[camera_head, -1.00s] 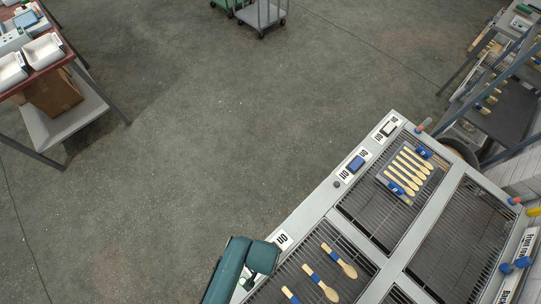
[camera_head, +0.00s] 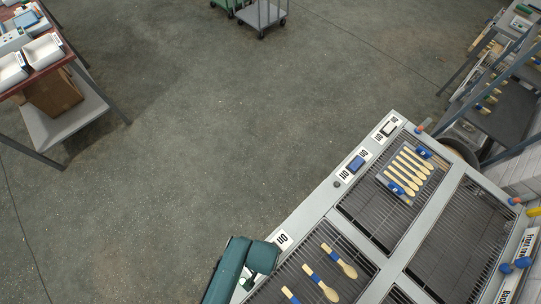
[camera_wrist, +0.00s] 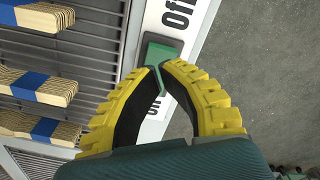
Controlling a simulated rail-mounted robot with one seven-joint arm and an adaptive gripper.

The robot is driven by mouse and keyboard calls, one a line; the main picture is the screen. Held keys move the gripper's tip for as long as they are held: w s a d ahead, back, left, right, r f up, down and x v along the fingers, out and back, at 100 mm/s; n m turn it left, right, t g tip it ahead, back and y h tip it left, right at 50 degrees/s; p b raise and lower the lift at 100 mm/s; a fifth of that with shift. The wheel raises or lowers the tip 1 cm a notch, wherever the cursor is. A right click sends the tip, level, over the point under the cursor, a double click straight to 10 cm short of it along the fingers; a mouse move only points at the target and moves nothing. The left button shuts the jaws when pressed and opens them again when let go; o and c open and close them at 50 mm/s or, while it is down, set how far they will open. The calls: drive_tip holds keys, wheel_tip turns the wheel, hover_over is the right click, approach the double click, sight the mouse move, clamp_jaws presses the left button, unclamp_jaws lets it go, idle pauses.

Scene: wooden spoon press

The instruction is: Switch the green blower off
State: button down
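A green rocker switch (camera_wrist: 160,55) sits on the light grey frame of the drying rack in the wrist view. A label reading "Off" (camera_wrist: 178,17) is above it, and another label below it (camera_wrist: 152,108) is partly covered by my fingers. My gripper (camera_wrist: 160,70) has yellow ribbed fingers with dark inner pads. Its tips are brought together right at the switch's lower edge, with nothing held between them. I cannot tell whether they touch the switch. In the head view my teal arm hides the green switch and the gripper; an "On" label (camera_head: 283,240) shows beside the arm.
Wooden spoons with blue bands lie on the wire racks (camera_head: 330,272). A blue switch (camera_head: 356,163) and a white switch (camera_head: 388,129) are farther along the same frame. A table with white trays (camera_head: 43,50) stands far left. Open floor lies between.

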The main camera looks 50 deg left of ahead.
drive_tip(key=shift+f+b, duration=1.1)
drive_tip(key=shift+f, duration=0.75)
idle(0.7)
drive_tip(key=shift+r, duration=0.1)
wheel_tip(320, 180, up, 7)
drive_tip(key=p, duration=0.8)
idle(0.4)
